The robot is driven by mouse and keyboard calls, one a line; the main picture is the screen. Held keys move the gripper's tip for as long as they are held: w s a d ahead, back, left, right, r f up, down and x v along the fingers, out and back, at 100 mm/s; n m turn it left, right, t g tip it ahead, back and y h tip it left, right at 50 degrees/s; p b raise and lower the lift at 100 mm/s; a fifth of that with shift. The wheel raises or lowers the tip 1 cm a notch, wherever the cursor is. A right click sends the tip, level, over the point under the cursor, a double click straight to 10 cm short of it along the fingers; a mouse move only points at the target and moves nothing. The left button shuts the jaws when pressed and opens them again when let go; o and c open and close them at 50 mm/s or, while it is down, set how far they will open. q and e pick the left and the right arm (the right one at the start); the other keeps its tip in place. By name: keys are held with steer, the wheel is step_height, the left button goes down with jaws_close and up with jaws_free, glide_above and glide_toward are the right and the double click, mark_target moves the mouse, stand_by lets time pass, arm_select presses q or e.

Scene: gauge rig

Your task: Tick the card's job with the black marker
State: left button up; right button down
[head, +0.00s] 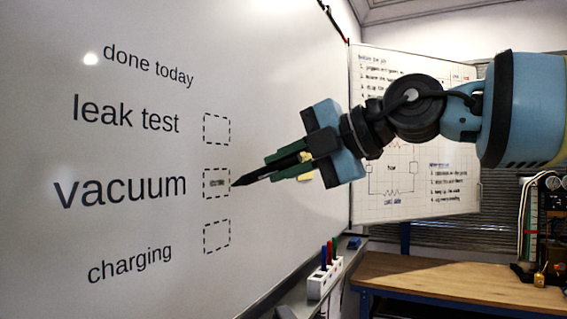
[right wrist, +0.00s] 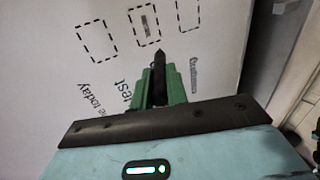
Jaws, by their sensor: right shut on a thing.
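The whiteboard (head: 150,240) carries the words leak test (head: 127,115), vacuum (head: 121,189) and charging (head: 130,263), each with a dashed box to its right. The vacuum box (head: 217,184) has a small greyish mark inside; that mark also shows in the right wrist view (right wrist: 149,22). The leak test box (head: 216,129) and the charging box (head: 216,237) look empty. My right gripper (head: 290,163) is shut on the black marker (head: 252,180). The tip points at the board close to the vacuum box's right edge; I cannot tell whether it touches. No card is clearly seen. My left gripper is out of view.
A white holder (head: 322,282) with blue, red and green markers stands on the board's lower ledge. A dark block (head: 353,243) lies farther along it. A second board (head: 430,195) with writing and diagrams stands behind my arm. A wooden bench (head: 450,282) is at lower right.

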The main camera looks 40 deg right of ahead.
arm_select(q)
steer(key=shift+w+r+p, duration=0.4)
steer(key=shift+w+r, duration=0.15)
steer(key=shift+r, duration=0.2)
arm_select(e)
steer(key=s, duration=0.1)
steer(key=s+d, duration=0.1)
steer(key=shift+s, duration=0.4)
